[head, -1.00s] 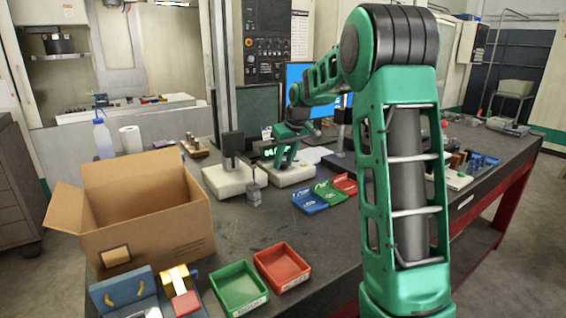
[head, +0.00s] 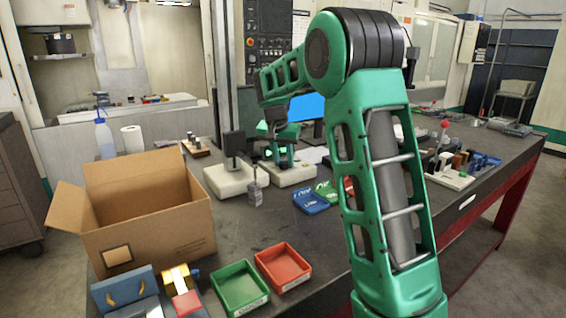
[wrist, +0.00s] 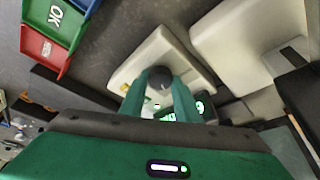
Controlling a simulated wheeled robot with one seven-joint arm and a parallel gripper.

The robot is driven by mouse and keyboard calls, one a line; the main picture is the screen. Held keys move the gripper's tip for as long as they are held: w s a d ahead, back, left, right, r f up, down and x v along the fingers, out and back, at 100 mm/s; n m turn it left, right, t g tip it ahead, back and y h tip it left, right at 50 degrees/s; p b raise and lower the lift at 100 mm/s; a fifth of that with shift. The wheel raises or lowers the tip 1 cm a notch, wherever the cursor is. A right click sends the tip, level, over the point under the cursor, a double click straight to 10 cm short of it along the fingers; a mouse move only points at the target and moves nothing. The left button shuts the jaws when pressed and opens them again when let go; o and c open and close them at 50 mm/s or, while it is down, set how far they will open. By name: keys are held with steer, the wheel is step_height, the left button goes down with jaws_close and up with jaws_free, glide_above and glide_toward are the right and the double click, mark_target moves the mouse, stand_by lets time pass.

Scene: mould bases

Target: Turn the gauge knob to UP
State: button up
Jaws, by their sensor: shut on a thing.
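The gauge stands on a white base (head: 292,174) on the bench in the head view. In the wrist view its white base (wrist: 150,48) lies beyond my fingers. Its dark round knob (wrist: 160,76) sits between my two teal fingertips. My gripper (wrist: 159,84) is shut on the knob from above. In the head view my gripper (head: 281,158) hides most of the gauge. Green lit digits of the gauge display (wrist: 201,106) show partly behind my fingers. No UP mark is readable, and I cannot tell which way the knob points.
A second white base (head: 229,181) with a dark post stands left of the gauge. Blue (head: 310,202) and green (head: 327,190) labelled trays lie to its right. A cardboard box (head: 150,235) and empty green (head: 239,298) and red (head: 291,282) trays stand nearer.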

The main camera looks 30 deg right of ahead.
steer(key=shift+w+a+m+g+h, duration=0.1)
steer(key=shift+m+g+h, duration=0.15)
steer(key=shift+m, duration=0.7)
steer(key=shift+w+a+m+g+h, duration=0.15)
steer(key=shift+m+g, duration=0.2)
steer(key=shift+m, duration=0.6)
steer(key=o, duration=1)
steer(key=shift+o, duration=0.2)
steer(key=shift+r, duration=0.1)
